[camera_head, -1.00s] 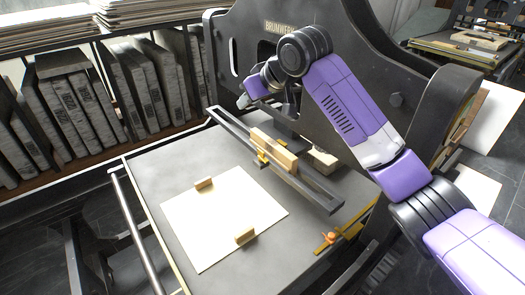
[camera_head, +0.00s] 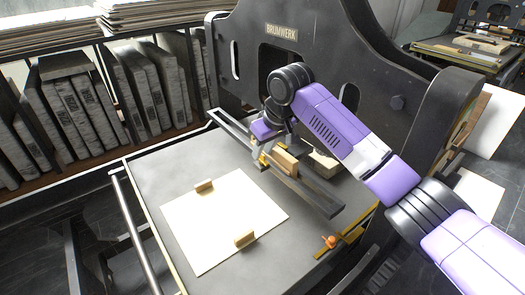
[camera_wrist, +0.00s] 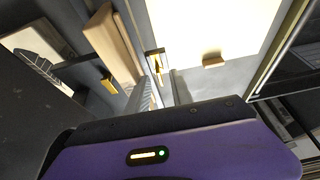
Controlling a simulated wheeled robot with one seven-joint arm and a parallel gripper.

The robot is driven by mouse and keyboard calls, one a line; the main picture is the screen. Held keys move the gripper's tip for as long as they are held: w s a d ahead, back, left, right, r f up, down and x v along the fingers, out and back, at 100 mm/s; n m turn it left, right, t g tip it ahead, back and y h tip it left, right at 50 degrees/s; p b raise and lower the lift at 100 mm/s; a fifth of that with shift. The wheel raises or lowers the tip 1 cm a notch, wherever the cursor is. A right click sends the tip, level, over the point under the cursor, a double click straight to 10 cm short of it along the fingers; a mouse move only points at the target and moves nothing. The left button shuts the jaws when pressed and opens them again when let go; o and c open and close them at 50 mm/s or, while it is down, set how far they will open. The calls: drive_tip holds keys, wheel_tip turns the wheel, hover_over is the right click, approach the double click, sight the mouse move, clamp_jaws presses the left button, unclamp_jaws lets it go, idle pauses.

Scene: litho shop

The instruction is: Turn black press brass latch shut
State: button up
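The black press (camera_head: 340,60) stands across the back, with a grey bar frame (camera_head: 315,195) over its bed. A small brass piece (camera_head: 264,160), seemingly the latch, sits on this frame beside a wooden block (camera_head: 287,163). My gripper (camera_head: 258,153) points down at the frame, close to the brass piece; contact is unclear. In the wrist view, brass-coloured parts (camera_wrist: 155,68) show past my purple hand, near the wooden block (camera_wrist: 112,42). The latch's turn and my fingertips' gap are hard to make out.
A white sheet (camera_head: 225,222) with two small wooden blocks (camera_head: 244,239) lies on the grey bed (camera_head: 160,178). An orange knob (camera_head: 330,241) on a brass strip is at the bed's right edge. Grey slabs (camera_head: 85,112) fill the rack at left.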

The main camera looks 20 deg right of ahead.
drive_tip(key=shift+w+f, duration=0.1)
drive_tip(key=shift+f, duration=0.2)
clamp_jaws()
